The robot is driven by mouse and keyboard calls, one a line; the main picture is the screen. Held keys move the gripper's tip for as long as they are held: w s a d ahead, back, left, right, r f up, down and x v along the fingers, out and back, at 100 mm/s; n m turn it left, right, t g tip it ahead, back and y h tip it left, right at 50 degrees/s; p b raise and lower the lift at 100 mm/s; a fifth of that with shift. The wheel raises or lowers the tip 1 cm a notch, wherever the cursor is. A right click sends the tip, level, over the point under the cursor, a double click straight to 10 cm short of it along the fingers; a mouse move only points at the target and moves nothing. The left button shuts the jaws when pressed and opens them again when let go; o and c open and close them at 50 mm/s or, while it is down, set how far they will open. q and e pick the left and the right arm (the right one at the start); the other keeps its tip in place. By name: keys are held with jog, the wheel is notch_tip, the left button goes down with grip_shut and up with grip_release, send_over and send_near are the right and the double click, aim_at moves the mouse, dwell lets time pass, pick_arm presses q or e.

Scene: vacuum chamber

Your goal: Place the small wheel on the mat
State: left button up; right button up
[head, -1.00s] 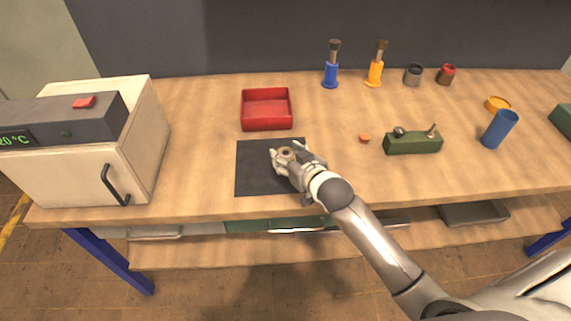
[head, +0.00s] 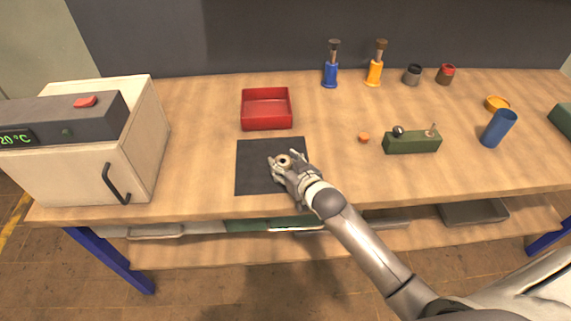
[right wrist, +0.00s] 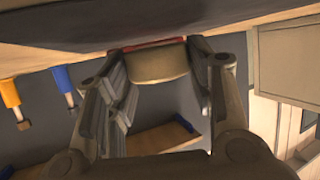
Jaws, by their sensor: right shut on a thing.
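The small wheel (head: 284,160) is a tan ring with a dark centre, held between the fingertips of my right gripper (head: 281,163). In the right wrist view the wheel (right wrist: 158,64) shows as a tan block between the two fingers of the right gripper (right wrist: 156,58). The mat (head: 254,163) is a dark grey square near the front of the bench, and the wheel is over its right part. I cannot tell whether the wheel touches the mat, as the hand covers that spot. My left gripper is not in view.
A red tray (head: 266,127) stands just behind the mat. A white oven-like box (head: 85,170) is at the left. A green block with pegs (head: 412,145), a small orange piece (head: 364,138) and a blue cup (head: 497,129) are to the right. Bare wood lies left of the mat.

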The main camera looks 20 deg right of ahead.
jog(key=shift+s+f, duration=0.25)
jog(key=shift+f, duration=0.35)
jog(key=o, duration=1.4)
jog(key=shift+s+a+f, duration=0.1)
jog(key=shift+f, duration=0.15)
jog(key=shift+r, duration=0.6)
jog(key=shift+s, duration=0.2)
jog(key=v, duration=0.5)
jog(key=r+v, duration=0.1)
jog(key=v, duration=0.5)
jog(key=shift+w+d+r, duration=0.1)
jog(key=shift+d, duration=0.15)
